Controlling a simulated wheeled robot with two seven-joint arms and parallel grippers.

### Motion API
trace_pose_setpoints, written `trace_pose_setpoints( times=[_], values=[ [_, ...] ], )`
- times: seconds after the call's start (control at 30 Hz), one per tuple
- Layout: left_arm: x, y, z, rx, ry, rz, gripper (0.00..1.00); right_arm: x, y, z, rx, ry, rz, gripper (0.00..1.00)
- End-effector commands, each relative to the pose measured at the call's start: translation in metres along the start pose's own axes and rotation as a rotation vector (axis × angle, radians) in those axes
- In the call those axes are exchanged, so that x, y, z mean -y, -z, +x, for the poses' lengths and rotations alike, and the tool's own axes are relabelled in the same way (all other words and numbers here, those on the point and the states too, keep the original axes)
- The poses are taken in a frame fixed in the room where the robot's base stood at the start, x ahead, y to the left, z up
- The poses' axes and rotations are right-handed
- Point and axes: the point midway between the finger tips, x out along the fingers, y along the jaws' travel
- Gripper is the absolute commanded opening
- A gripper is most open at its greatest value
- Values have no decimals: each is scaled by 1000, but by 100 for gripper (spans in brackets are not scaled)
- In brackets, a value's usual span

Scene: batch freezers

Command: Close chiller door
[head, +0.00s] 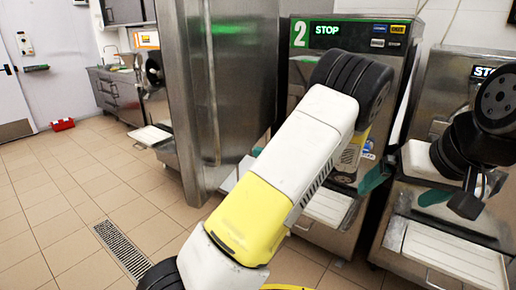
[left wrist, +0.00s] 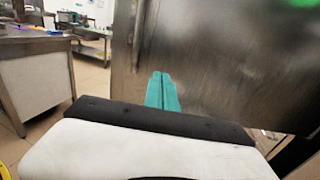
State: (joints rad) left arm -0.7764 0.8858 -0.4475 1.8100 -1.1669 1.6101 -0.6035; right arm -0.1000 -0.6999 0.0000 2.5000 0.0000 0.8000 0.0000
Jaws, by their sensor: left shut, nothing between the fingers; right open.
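The chiller door seems to be the tall brushed-steel panel (head: 243,80) left of centre in the head view, with a green reflection near its top. How far it stands open is hard to tell. A large steel panel also fills the right of the left wrist view (left wrist: 220,65). My left gripper (left wrist: 162,92) is shut and empty, its teal fingers side by side in front of that panel; contact cannot be told. In the head view my left arm mostly hides that gripper. My right gripper (head: 440,196) is open at the right, by the machines, partly hidden by its wrist.
A batch freezer (head: 325,42) marked 2, with a green STOP display, stands right of the panel. Another freezer (head: 450,75) stands at the far right.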

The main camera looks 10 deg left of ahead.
Motion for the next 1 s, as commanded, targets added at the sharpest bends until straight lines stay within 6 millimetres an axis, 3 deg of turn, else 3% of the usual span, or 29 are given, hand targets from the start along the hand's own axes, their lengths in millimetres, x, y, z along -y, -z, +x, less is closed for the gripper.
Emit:
trace_pose_setpoints(
  times=[0.4, 0.6, 0.8, 1.0],
  values=[
    [-2, 0, 84, -4, -7, -1, 0, 0, 0, 0, 0, 0, 0, 100],
    [-2, 1, 117, -6, -5, -1, 0, 0, 0, 0, 0, 0, 0, 100],
    [-2, 1, 132, -6, -3, -2, 0, 0, 0, 0, 0, 0, 0, 100],
    [-1, 1, 133, -6, -3, -2, 0, 0, 0, 0, 0, 0, 0, 100]
  ],
)
